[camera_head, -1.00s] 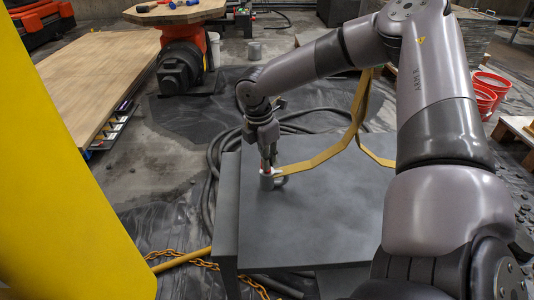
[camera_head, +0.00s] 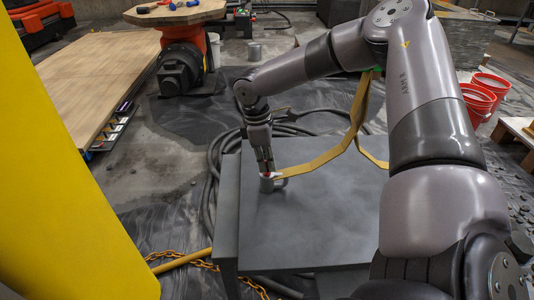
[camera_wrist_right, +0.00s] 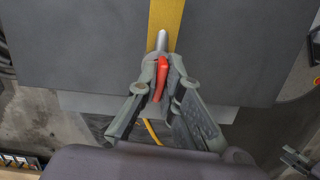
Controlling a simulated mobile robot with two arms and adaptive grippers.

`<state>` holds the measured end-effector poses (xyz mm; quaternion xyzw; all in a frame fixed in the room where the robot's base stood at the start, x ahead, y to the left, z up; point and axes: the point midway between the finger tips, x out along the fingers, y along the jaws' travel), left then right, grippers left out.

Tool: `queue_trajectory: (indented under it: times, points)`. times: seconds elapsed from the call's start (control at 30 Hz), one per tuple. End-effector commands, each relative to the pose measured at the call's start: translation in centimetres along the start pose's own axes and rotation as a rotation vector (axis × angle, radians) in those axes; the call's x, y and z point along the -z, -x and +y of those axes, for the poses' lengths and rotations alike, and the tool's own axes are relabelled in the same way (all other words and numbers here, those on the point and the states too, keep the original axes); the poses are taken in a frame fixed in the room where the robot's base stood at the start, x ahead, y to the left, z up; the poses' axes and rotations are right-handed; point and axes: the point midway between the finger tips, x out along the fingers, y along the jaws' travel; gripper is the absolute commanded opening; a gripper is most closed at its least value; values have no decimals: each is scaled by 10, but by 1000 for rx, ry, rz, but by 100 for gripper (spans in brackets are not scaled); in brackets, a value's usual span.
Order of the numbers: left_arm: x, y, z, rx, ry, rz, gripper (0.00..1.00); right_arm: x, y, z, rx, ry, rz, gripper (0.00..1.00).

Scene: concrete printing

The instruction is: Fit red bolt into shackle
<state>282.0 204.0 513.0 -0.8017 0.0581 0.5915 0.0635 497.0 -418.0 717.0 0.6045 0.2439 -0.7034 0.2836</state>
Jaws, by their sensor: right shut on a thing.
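My right gripper (camera_head: 265,165) points down at the left part of the grey table top. In the right wrist view its fingers (camera_wrist_right: 161,82) are shut on the red bolt (camera_wrist_right: 160,76), with the red part showing between the fingertips. Just beyond the tips is a silver metal piece (camera_wrist_right: 162,41), which looks like part of the shackle, lying over the yellow strap. In the head view a small grey metal piece (camera_head: 267,185) stands on the table under the fingertips. Whether the bolt is inside the shackle's holes is hidden by the fingers.
The yellow strap (camera_head: 318,163) runs from the fingertips up behind my right arm. The grey table top (camera_head: 310,225) is otherwise clear. Black hoses (camera_head: 212,165) and an orange chain (camera_head: 200,265) lie on the floor beside it. A large yellow surface (camera_head: 60,170) fills the left.

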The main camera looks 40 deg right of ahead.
Motion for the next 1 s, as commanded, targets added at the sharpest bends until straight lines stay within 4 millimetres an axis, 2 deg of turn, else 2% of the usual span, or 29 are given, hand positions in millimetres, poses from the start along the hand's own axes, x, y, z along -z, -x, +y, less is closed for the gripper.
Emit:
queue_trajectory:
  times: [0.2, 0.5, 0.87, 1.0]
  points:
    - [0, 0, 0, 0, 0, 0, 40, 0, 0, 0, 2, -12, -1, 0]
    - [-2, -7, 0, -1, 1, -4, 40, 0, -1, 1, 59, -390, -1, 0]
    - [-4, -9, 1, -2, 2, -12, 40, 0, -1, 0, 68, -447, -1, 0]
    - [-3, -8, 1, -3, 1, -10, 40, 0, -1, 1, 90, -592, -1, 0]
